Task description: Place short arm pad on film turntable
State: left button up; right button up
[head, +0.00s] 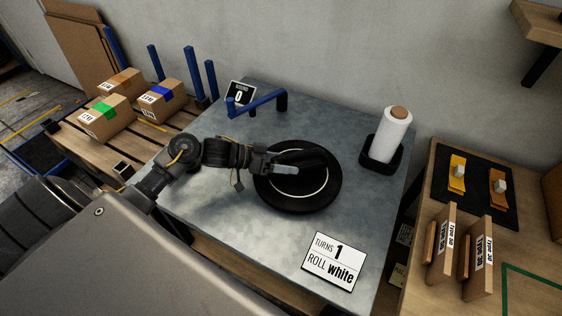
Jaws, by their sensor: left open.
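The film turntable (265,195) is a round black disc with a white ring line, on the grey metal table. A dark elongated pad (312,160), which looks like the short arm pad, lies over the turntable's upper middle, inside or across the ring. My left gripper (287,169) reaches in from the left over the disc, open, with its fingers at the pad's left end. Part of the pad is hidden by the gripper, and dark on dark makes its edges hard to see. I cannot tell whether the fingers touch it. My right gripper is not in view.
A white film roll (392,135) stands in a black holder at the table's right. A blue bar (258,103) stands at the back. A sign (333,262) reads "TURNS 1 ROLL white". Boxes sit on a pallet (150,135) at left; a wooden bench (410,290) stands right.

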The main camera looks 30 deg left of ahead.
pick_arm(q)
jog(key=shift+f, duration=0.25)
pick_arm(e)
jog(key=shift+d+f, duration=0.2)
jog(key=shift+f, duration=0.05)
pick_arm(q)
jog(key=shift+r, duration=0.25)
jog(key=v, duration=1.2)
